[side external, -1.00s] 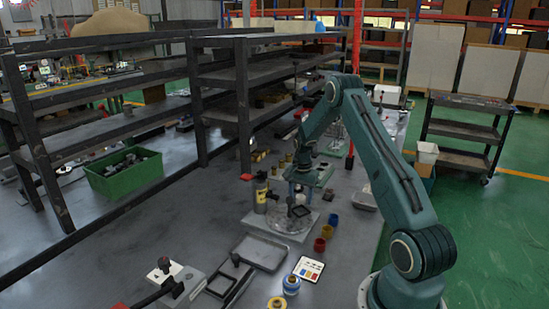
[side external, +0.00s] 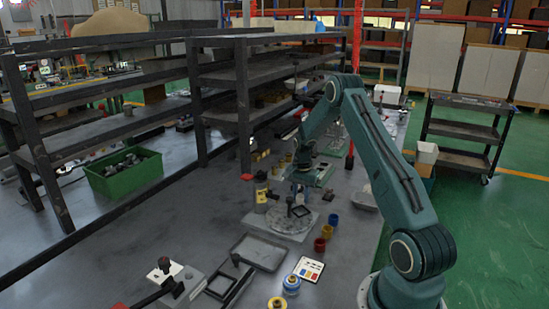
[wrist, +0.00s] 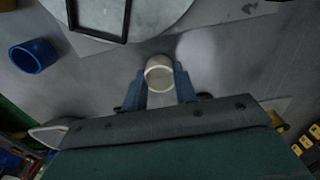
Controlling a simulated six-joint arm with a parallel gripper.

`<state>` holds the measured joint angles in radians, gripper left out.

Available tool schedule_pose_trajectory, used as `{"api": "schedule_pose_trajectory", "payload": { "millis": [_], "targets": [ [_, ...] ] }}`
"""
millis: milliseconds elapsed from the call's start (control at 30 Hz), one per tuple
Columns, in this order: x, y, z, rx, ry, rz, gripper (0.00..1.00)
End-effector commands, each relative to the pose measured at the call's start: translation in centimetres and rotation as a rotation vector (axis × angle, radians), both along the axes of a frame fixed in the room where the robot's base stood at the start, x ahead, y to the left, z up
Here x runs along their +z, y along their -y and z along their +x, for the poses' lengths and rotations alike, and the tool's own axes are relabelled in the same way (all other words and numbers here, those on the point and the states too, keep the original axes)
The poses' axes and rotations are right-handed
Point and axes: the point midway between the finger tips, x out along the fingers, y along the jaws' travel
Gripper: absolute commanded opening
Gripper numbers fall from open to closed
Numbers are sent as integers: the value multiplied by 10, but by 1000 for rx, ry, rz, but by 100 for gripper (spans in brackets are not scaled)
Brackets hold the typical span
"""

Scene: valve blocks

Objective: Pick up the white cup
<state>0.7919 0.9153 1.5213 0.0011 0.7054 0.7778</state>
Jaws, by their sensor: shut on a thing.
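The white cup (wrist: 159,73) is between the two blue-grey fingers of my gripper (wrist: 158,84) in the wrist view. The fingers are shut on its sides, and its open rim faces away from the wrist. In the side view my gripper (side external: 300,188) is small and low over the workbench, behind the round plate. I cannot make out the white cup in that view, nor tell its exact height above the bench.
A round plate (side external: 275,223) with a black square frame (side external: 300,211) lies nearby. A dark shelf rack (side external: 243,105) rises behind.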

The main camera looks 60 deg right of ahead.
Motion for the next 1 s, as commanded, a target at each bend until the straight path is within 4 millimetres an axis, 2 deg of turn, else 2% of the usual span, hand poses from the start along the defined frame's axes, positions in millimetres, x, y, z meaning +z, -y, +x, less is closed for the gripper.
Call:
{"api": "schedule_pose_trajectory", "payload": {
  "millis": [167, 367, 800, 1000],
  "targets": [
    [12, 1, 1, 0, 2, -2, 7],
    [39, 1, 1, 0, 3, -2, 7],
    [131, 1, 1, 0, 5, -4, 7],
    [168, 0, 1, 0, 3, -2, 7]
  ]
}}
